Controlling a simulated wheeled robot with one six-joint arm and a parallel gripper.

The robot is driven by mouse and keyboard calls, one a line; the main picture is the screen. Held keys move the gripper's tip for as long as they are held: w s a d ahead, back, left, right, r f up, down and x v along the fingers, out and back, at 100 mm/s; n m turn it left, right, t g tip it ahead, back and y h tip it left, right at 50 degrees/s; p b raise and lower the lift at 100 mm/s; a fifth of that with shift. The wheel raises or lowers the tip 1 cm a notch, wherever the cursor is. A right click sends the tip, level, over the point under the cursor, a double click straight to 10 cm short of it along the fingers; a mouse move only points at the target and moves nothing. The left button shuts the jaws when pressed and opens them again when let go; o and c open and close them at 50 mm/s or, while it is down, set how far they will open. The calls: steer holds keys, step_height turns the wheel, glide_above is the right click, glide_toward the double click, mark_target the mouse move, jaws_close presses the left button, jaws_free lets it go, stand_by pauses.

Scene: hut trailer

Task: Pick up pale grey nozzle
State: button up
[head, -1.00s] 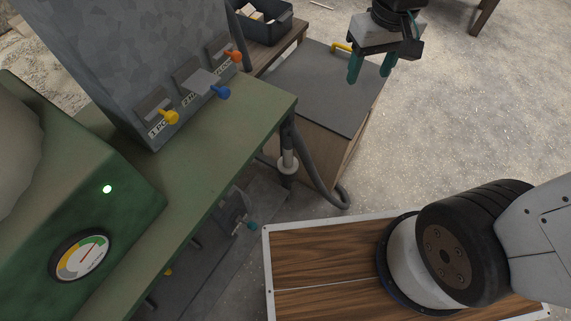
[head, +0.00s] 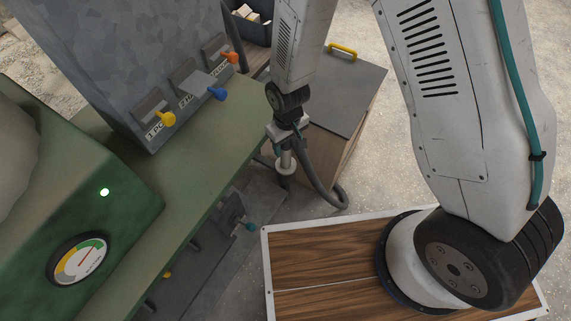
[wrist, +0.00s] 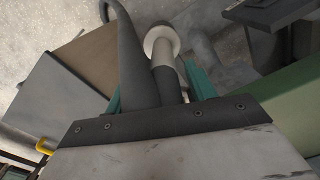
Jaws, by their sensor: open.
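The pale grey nozzle (head: 285,162) hangs upright by the front corner of the green bench, with a pale round flange. In the wrist view its flange (wrist: 161,40) is at the top middle, with the nozzle body running down behind my palm edge. My gripper (wrist: 157,90) is open, with one teal finger on each side of the nozzle and hose. I cannot tell whether either finger touches it. In the head view my gripper (head: 287,132) is just above the nozzle, and its fingers are mostly hidden.
A dark hose (head: 318,178) loops beside the nozzle. The green bench (head: 205,165) is close on the left, under a grey box with coloured levers (head: 218,93). A grey-topped wooden cabinet (head: 345,95) with a yellow handle stands behind.

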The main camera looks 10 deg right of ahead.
mark_target(286, 155)
steer(key=f, duration=0.6)
steer(key=shift+a+f, duration=0.2)
jaws_close()
